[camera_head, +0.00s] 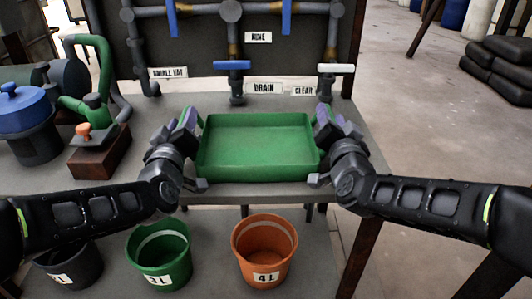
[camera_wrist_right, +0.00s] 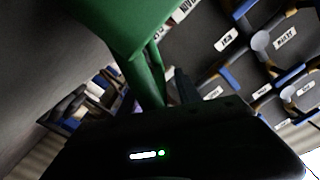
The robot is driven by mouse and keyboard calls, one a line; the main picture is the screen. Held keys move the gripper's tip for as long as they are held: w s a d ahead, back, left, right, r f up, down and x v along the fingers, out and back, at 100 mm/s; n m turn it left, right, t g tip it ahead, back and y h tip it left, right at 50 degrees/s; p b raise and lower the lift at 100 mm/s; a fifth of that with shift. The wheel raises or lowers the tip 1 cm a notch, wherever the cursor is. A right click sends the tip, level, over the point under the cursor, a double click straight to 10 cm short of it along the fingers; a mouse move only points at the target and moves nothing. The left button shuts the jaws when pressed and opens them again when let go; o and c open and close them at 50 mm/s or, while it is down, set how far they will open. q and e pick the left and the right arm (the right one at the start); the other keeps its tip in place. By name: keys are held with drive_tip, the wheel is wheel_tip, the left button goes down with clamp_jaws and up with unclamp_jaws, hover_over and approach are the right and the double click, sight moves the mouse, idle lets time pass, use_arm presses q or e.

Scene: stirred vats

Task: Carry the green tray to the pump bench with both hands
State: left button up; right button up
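The green tray (camera_head: 258,165) is empty and level, over the front middle of the grey pump bench (camera_head: 365,150). I cannot tell whether its underside touches the bench top. My left gripper (camera_head: 190,119) is at the tray's left side and appears shut on the handle there. My right gripper (camera_head: 323,116) is at the right side in the same way. In the right wrist view, a green handle (camera_wrist_right: 152,82) of the tray runs down between the dark fingers. The fingertips are partly hidden.
Grey pipes with blue valve handles (camera_head: 232,65) and a white one (camera_head: 336,69) rise behind the tray. A green pump (camera_head: 95,115) and blue-lidded pot (camera_head: 25,110) stand left. Green (camera_head: 160,250) and orange (camera_head: 265,245) buckets stand below the front edge. Floor at right is open.

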use_arm(q)
drive_tip(key=s, duration=0.7)
use_arm(e)
drive_tip(key=shift+s, duration=0.1)
drive_tip(key=s, duration=0.7)
drive_tip(key=shift+s, duration=0.15)
